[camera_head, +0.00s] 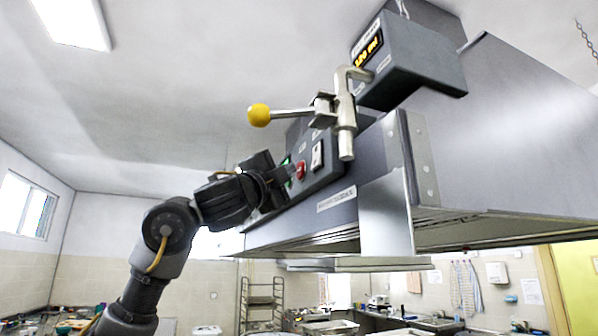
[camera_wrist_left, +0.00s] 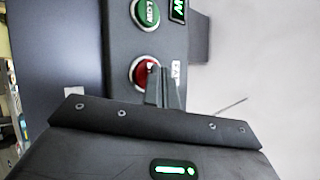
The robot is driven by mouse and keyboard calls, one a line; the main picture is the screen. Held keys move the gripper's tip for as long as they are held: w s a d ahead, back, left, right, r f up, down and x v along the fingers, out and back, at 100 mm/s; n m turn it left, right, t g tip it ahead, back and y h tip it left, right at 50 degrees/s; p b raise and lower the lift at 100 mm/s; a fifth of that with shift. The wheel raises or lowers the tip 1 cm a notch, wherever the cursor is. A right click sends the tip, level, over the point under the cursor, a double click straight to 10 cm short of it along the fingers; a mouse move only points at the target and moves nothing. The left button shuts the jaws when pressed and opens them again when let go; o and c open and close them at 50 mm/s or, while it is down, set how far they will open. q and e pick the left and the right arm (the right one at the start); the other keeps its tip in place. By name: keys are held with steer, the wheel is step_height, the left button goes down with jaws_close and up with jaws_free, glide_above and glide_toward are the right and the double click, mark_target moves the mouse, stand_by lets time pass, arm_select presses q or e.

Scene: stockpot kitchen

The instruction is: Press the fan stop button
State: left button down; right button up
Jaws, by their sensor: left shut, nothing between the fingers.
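The red fan stop button (camera_head: 301,170) is on the dark control panel on the front of the steel hood. It also shows in the left wrist view (camera_wrist_left: 139,72), with a pale ring around it. My left gripper (camera_head: 290,174) is shut and empty, with its fingertips at the red button. In the left wrist view the closed fingers (camera_wrist_left: 158,88) cover the right part of the button. I cannot tell whether they touch it. A green button (camera_wrist_left: 146,13) marked LOW sits above the red one in that view. My right gripper is not in view.
A valve lever with a yellow knob (camera_head: 259,115) juts out above the panel. A grey display box (camera_head: 415,60) sits on the hood (camera_head: 500,130). Open room lies left of the hood.

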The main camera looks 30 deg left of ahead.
arm_select(q)
steer(key=shift+w+d, duration=0.2)
steer(key=shift+w, duration=0.1)
stand_by(0.9)
steer(key=shift+s+a, duration=0.15)
steer(key=shift+s, duration=0.05)
steer(key=shift+s+a+b, duration=0.3)
steer(key=shift+s+b, duration=0.1)
steer(key=shift+s, duration=0.1)
steer(key=s+a+b, duration=0.1)
steer(key=s, duration=0.1)
steer(key=s+a, duration=0.1)
steer(key=s, duration=0.1)
steer(key=shift+a+b, duration=0.4)
